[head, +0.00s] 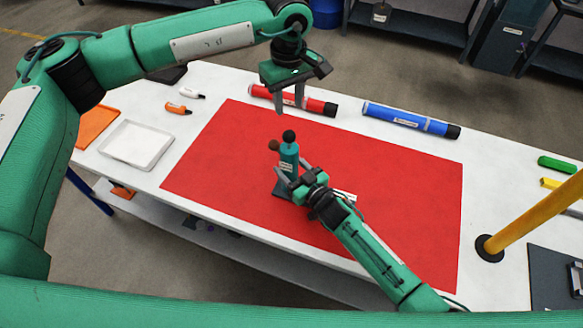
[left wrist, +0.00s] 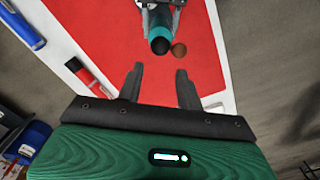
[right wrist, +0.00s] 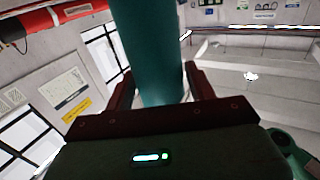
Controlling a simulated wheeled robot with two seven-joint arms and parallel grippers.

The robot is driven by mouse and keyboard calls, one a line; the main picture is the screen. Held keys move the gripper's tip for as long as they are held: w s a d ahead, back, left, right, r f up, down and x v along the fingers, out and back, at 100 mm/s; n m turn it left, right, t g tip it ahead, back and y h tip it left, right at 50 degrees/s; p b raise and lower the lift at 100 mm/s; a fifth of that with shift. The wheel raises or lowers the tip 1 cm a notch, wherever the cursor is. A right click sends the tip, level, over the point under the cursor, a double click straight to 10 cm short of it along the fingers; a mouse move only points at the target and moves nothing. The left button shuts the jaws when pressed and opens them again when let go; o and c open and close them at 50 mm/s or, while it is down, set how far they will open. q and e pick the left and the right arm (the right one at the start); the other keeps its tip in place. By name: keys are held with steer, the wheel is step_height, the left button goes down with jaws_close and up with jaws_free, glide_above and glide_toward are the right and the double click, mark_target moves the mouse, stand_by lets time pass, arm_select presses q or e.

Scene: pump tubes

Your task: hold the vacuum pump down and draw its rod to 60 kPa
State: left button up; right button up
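The vacuum pump (head: 289,157) stands upright on the red mat, with a teal body, a black knob (head: 289,136) on top and a dark base. A round brown part (head: 274,145) sits beside its top. My right gripper (head: 291,181) has its fingers on both sides of the pump's lower body. In the right wrist view the teal body (right wrist: 152,50) fills the space between the fingers. My left gripper (head: 290,108) is open and empty above the pump. The left wrist view shows the black knob (left wrist: 160,45) beyond its fingertips. The gauge reading cannot be seen.
A red tube (head: 305,102) and a blue tube (head: 408,119) lie along the table's far side. A yellow post (head: 530,217) rises at right. The red mat (head: 400,180) is mostly clear.

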arm_select(q)
steer(key=shift+o, duration=0.4)
arm_select(e)
steer(key=c, duration=1)
arm_select(q)
steer(key=o, duration=0.4)
steer(key=shift+f, duration=0.1)
steer(key=shift+c, duration=0.2)
arm_select(e)
steer(key=shift+o, duration=0.2)
arm_select(q)
steer(key=shift+o, duration=0.2)
steer(key=f+n+h, duration=0.1)
steer(key=n, duration=0.1)
steer(key=s+f+n+h, duration=0.1)
steer(key=f+n, duration=0.1)
steer(key=s+f+n+t+h, duration=0.1)
steer(key=f, duration=0.1)
steer(key=shift+s+d+f+n, duration=0.1)
steer(key=shift+d+f+n, duration=0.1)
steer(key=shift+d+n, duration=0.2)
steer(key=n+t+h, duration=0.4)
steer(key=n+t, duration=0.2)
steer(key=n, duration=0.8)
glide_toward(284, 140)
steer(key=x, duration=0.3)
steer(key=shift+x, duration=4.7)
